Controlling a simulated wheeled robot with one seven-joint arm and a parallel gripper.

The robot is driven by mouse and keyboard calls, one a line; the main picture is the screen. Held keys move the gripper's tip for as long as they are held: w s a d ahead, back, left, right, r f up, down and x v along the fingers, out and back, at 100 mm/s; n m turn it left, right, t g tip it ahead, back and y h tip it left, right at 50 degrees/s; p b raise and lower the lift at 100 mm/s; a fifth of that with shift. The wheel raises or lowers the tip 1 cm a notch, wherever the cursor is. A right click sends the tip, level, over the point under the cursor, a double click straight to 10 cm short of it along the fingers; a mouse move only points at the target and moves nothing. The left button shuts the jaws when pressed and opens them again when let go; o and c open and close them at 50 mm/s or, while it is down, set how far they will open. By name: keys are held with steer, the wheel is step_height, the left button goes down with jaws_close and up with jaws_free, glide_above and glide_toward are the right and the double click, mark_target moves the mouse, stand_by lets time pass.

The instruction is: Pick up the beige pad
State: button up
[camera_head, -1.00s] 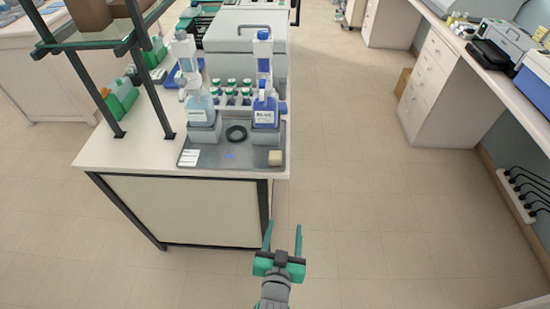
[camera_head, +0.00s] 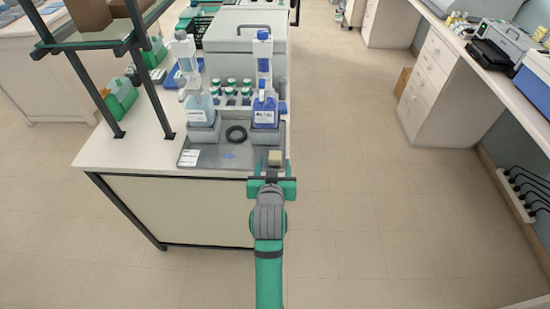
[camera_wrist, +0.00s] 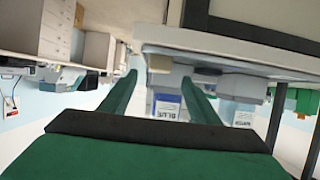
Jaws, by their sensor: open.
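The beige pad (camera_head: 275,157) is a small block at the front right corner of the grey tray (camera_head: 205,158). My gripper (camera_head: 271,167) is at the bench's front edge, just on the near side of the pad. In the wrist view, which is upside down, the pad (camera_wrist: 160,63) shows ahead in the gap between the two green fingers (camera_wrist: 161,88). The fingers are apart with nothing held between them. The fingertips are partly hidden in the head view, and I cannot tell whether they reach beside the pad.
Behind the pad stands a blue-labelled bottle (camera_head: 265,112), with a paler bottle (camera_head: 200,108) to its left. A black ring (camera_head: 236,134) lies between them. A rack of vials (camera_head: 231,91) is behind. The floor right of the bench is clear.

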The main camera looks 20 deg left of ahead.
mark_target(275, 156)
steer(key=x, duration=0.7)
steer(key=shift+w, duration=0.2)
steer(key=shift+s+d, duration=0.1)
steer(key=shift+r, duration=0.1)
steer(key=c, duration=1.1)
